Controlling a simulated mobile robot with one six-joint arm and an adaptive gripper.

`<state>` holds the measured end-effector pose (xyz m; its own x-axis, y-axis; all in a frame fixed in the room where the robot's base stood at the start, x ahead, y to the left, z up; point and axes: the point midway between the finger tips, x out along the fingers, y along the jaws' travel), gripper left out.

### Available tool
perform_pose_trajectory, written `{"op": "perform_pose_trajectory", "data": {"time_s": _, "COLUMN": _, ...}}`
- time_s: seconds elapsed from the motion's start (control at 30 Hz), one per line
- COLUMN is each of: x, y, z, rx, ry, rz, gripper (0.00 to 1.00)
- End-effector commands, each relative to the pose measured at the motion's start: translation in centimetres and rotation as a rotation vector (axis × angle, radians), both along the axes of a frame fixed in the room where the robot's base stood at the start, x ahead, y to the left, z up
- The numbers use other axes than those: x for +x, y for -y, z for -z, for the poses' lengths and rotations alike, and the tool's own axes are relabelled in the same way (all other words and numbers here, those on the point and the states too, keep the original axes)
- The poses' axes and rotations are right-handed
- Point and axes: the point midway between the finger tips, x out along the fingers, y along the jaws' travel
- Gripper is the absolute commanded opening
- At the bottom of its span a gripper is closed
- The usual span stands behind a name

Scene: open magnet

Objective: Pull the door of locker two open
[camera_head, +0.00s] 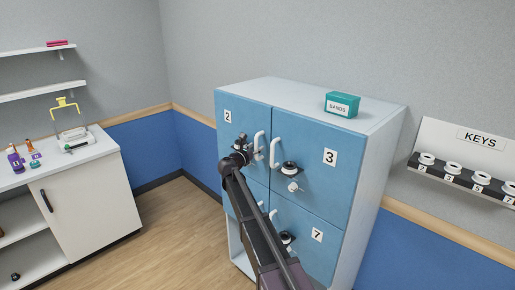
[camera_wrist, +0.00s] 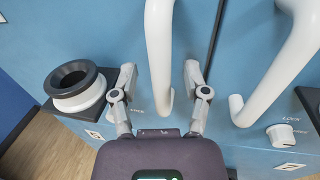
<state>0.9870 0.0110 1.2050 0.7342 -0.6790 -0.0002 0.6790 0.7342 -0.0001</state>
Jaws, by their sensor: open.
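Locker two's door (camera_head: 231,132) is the blue upper left door of the cabinet, marked 2, and looks closed. Its white handle (camera_head: 259,146) is a vertical bar near the door's right edge. In the wrist view the handle (camera_wrist: 160,55) hangs between my two fingers, with a gap on each side. My gripper (camera_head: 242,146) is open in front of this door; its fingers also show in the wrist view (camera_wrist: 160,74).
Door 3's white handle (camera_wrist: 275,75) stands close to the right of my gripper. Door 7 (camera_head: 317,250) is below. A teal SANDS box (camera_head: 342,104) sits on the cabinet. A KEYS rack (camera_head: 462,178) hangs at right. Bare floor (camera_head: 175,225) lies left of the cabinet.

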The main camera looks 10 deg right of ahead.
Motion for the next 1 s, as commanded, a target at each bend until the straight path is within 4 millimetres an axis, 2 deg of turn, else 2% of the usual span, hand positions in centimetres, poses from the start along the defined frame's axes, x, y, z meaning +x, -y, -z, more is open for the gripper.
{"op": "perform_pose_trajectory", "data": {"time_s": 0.43, "x": 0.55, "y": 0.48, "z": 0.00, "rx": 0.000, "ry": 0.000, "rz": -0.001, "gripper": 0.60}}
{"op": "perform_pose_trajectory", "data": {"time_s": 0.47, "x": 0.54, "y": 0.47, "z": 0.00, "rx": 0.000, "ry": 0.000, "rz": -0.001, "gripper": 0.57}}
{"op": "perform_pose_trajectory", "data": {"time_s": 0.6, "x": 0.54, "y": 0.46, "z": 0.00, "rx": 0.000, "ry": 0.000, "rz": -0.001, "gripper": 0.15}}
{"op": "perform_pose_trajectory", "data": {"time_s": 0.67, "x": 0.54, "y": 0.45, "z": 0.00, "rx": 0.000, "ry": 0.000, "rz": -0.001, "gripper": 0.00}}
{"op": "perform_pose_trajectory", "data": {"time_s": 0.8, "x": 0.56, "y": 0.42, "z": -0.01, "rx": 0.000, "ry": 0.000, "rz": -0.002, "gripper": 0.00}}
{"op": "perform_pose_trajectory", "data": {"time_s": 0.83, "x": 0.53, "y": 1.20, "z": -0.01, "rx": 0.000, "ry": 0.000, "rz": 0.000, "gripper": 0.00}}
{"op": "perform_pose_trajectory", "data": {"time_s": 1.0, "x": 0.49, "y": 0.68, "z": -0.02, "rx": -0.001, "ry": 0.001, "rz": 0.002, "gripper": 0.00}}
